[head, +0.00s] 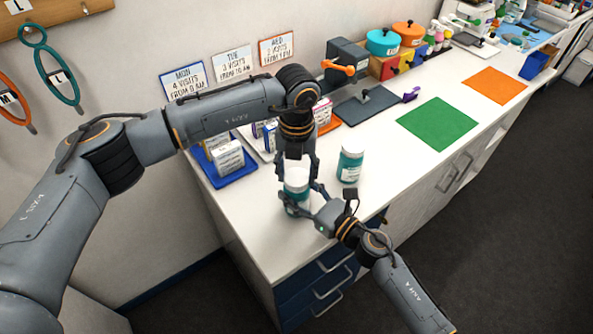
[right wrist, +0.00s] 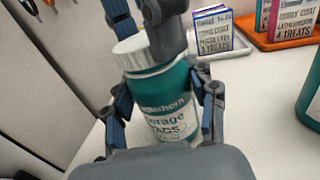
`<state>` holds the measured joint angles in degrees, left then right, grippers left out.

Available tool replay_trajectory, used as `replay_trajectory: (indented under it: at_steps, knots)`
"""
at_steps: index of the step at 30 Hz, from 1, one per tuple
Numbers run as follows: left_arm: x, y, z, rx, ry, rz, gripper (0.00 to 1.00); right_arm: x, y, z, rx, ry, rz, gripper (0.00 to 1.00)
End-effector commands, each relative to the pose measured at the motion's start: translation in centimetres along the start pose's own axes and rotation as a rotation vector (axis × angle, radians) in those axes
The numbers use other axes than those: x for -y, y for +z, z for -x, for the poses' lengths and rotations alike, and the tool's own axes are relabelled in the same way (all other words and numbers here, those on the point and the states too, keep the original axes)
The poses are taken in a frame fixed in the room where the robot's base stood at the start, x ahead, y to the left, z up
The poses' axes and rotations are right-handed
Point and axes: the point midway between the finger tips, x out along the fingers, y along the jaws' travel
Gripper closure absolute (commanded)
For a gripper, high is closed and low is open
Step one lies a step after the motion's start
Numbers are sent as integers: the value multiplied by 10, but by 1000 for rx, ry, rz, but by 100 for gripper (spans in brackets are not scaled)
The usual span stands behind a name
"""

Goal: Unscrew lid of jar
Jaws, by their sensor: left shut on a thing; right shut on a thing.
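A teal jar with a white lid and white label stands on the white counter (head: 235,215) near its front corner; in the right wrist view the jar (right wrist: 168,95) and its lid (right wrist: 140,50) show large. My left gripper (head: 297,172) points down from above and is shut on the lid, its fingers on either side. My right gripper (head: 302,197) reaches in from the front and is shut around the jar's body; its fingers (right wrist: 163,115) flank the label. In the head view the grippers cover much of the jar. I cannot tell whether the lid has turned.
A second teal jar (head: 350,167) stands just right of the held one. A blue tray (head: 233,178) with small boxes lies to the left, with an orange tray (head: 332,123) behind. Green (head: 437,124) and orange (head: 496,85) mats lie farther right, with free counter around them.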

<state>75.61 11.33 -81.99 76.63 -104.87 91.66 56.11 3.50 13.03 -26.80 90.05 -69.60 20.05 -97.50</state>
Motion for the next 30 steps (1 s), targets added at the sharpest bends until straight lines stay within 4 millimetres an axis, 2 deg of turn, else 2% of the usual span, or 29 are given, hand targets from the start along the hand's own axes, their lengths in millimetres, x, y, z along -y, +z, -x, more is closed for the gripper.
replay_trajectory:
  at_steps: [9, 15, 18, 30]
  knots:
    - [0, 0, 0, 0, 0, 736, 85, -1, 0, 0, 1, 2, 1, 100]
    - [0, 0, 0, 0, -1, 1091, 85, -1, 0, 0, 1, 2, 1, 100]
    - [0, 1, 0, 1, 0, 1159, 85, -1, 0, 0, 1, 2, 1, 100]
    - [-1, 1, 0, 1, 0, 1157, 85, 0, 0, 0, 1, 1, 0, 100]
